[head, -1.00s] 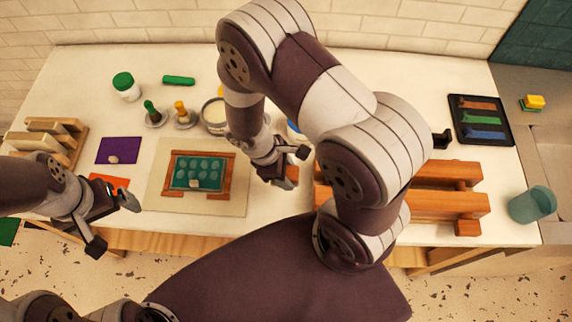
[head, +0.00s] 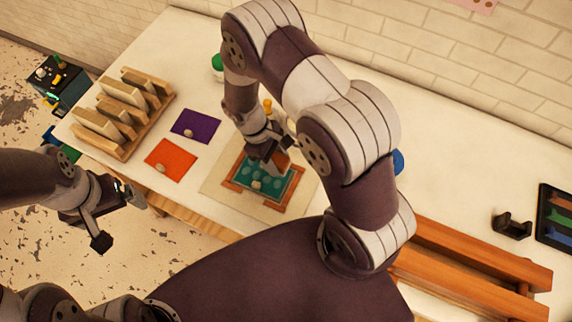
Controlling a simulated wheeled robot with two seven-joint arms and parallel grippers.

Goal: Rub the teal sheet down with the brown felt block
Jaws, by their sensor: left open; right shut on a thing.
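The teal sheet (head: 271,192) with paler round spots lies inside a brown wooden frame (head: 269,204) on a cream mat (head: 218,185). A small pale pebble-like piece (head: 256,185) sits on it. My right gripper (head: 273,155) is over the back part of the sheet, shut on the brown felt block (head: 282,164). The gripper hides much of the block and the sheet's far edge. I cannot tell whether the block touches the sheet. My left gripper (head: 118,216) is open and empty, out past the table's front edge and away from the sheet.
Orange (head: 171,163) and purple (head: 197,122) sheets lie left of the mat. A wooden rack (head: 133,140) of upright boards stands farther left. A wooden roller stand (head: 470,262) is at the right. My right arm hides the middle of the table.

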